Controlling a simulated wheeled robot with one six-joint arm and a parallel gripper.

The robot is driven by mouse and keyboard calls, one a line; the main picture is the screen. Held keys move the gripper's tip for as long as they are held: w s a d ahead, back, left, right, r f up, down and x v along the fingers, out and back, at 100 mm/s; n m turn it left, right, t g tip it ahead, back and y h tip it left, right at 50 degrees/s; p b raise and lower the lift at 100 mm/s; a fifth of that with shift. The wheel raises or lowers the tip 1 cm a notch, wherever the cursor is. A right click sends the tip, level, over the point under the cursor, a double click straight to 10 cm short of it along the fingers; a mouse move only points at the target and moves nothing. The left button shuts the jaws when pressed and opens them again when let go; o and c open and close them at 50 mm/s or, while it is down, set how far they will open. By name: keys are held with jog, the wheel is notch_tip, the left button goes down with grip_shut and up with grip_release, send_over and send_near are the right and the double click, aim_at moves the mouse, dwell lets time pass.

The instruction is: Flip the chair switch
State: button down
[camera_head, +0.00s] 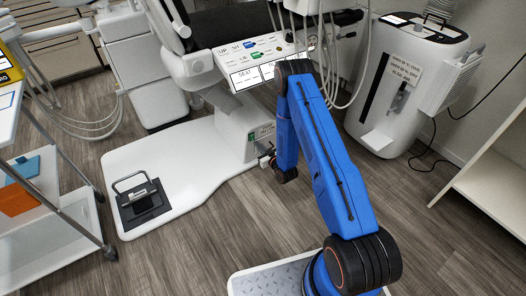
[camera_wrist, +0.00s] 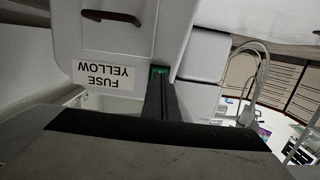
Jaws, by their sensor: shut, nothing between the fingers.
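The dental chair's white base column (camera_head: 232,128) stands left of my blue arm in the head view. My gripper (camera_head: 266,158) is low beside the column's right side, partly hidden behind my wrist. In the wrist view my dark fingers (camera_wrist: 159,95) are shut and reach up to a small green part (camera_wrist: 159,70) at the lower edge of a pale housing. This green part looks like the chair switch, mostly hidden by the fingertips. I cannot tell whether they touch it or which way it is set. A label reading "FUSE YELLOW" (camera_wrist: 104,75) appears upside down beside it.
A foot pedal (camera_head: 139,192) sits on the chair's floor plate (camera_head: 190,171). A control panel (camera_head: 254,58) and hanging hoses are above my gripper. A white machine (camera_head: 407,85) stands right, a cart with bins (camera_head: 18,197) left. Wooden floor is clear in front.

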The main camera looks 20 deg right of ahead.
aim_at(252, 137)
jog(key=shift+x, duration=1.3)
jog(key=shift+w+f, duration=0.1)
jog(key=shift+w, duration=0.05)
